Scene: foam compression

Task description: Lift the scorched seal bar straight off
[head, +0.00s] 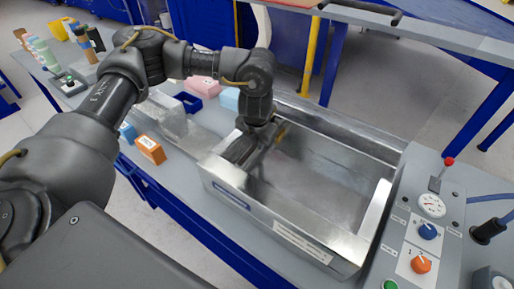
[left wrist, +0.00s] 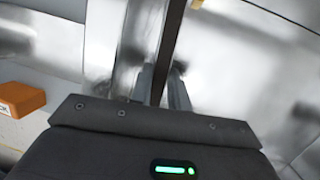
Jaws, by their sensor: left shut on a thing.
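My left gripper (head: 243,150) reaches down into an open metal chamber (head: 334,252) at its left end. In the left wrist view its two metal fingers (left wrist: 162,88) are shut on a narrow dark brown bar (left wrist: 173,40), which looks like the scorched seal bar. The bar runs away from between the fingers to the top of that view. In the head view the gripper and wrist mostly hide the bar. I cannot tell whether it touches its seat or is clear of it. My right gripper is not in view.
A control panel (head: 447,205) with a red-tipped lever, blue knob (head: 428,231) and orange knob (head: 421,264) stands right of the chamber. An orange box (head: 150,149), a pink box (head: 205,86) and a clear block (head: 160,118) lie to its left. Bottles stand far left.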

